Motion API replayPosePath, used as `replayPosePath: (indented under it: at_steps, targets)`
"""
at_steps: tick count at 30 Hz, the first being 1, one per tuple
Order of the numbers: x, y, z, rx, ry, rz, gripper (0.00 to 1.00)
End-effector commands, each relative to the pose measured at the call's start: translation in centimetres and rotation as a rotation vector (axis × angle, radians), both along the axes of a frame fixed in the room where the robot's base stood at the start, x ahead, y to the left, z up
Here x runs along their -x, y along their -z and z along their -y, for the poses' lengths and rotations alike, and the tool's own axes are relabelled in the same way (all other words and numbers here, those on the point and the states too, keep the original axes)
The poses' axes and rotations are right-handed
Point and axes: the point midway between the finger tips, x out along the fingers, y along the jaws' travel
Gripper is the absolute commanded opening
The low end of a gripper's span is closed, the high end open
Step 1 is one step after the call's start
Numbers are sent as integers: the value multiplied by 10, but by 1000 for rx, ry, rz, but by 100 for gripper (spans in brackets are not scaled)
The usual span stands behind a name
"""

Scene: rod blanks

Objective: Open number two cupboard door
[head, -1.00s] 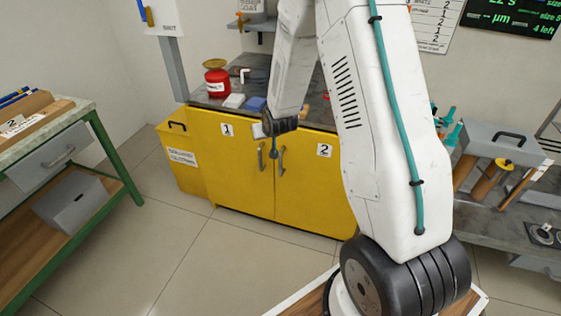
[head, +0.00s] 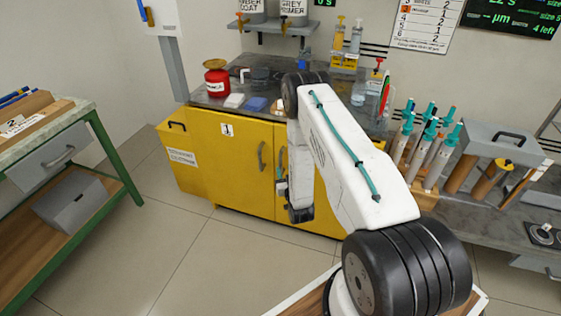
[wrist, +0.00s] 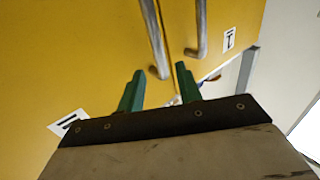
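The yellow cupboard has two doors, both closed. The number one door (head: 225,165) carries a "1" label and a bar handle (head: 262,157). The number two door (head: 326,215) is largely hidden behind my arm in the head view, its label too. Its bar handle (wrist: 155,35) shows in the wrist view, with the other door's handle (wrist: 202,30) to its right. My gripper (wrist: 160,88) is open and empty, its green fingers apart. The handle's end appears between the fingertips; I cannot tell the depth gap. In the head view my gripper (head: 281,186) is small, in front of the number two door.
A yellow bin (head: 181,157) stands left of the cupboard. The worktop above holds a red can (head: 217,80) and a blue block (head: 256,104). A green-framed bench (head: 100,135) stands at the left. The tiled floor (head: 190,245) before the cupboard is clear.

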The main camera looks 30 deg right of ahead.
Motion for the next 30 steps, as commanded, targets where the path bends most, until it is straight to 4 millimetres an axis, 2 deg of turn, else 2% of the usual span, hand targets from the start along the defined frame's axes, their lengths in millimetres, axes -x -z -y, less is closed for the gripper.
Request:
replayPosePath:
  at_steps: [6,12,23,24,27,30]
  targets:
    - [-34,-1,11,1,0,2,35]
    - [-58,-1,19,0,0,0,35]
    - [-66,-1,21,-1,0,-2,35]
    - [-66,-1,21,-1,0,-2,29]
    - [-66,-1,21,-1,0,-2,1]
    - [-66,-1,21,-1,0,-2,0]
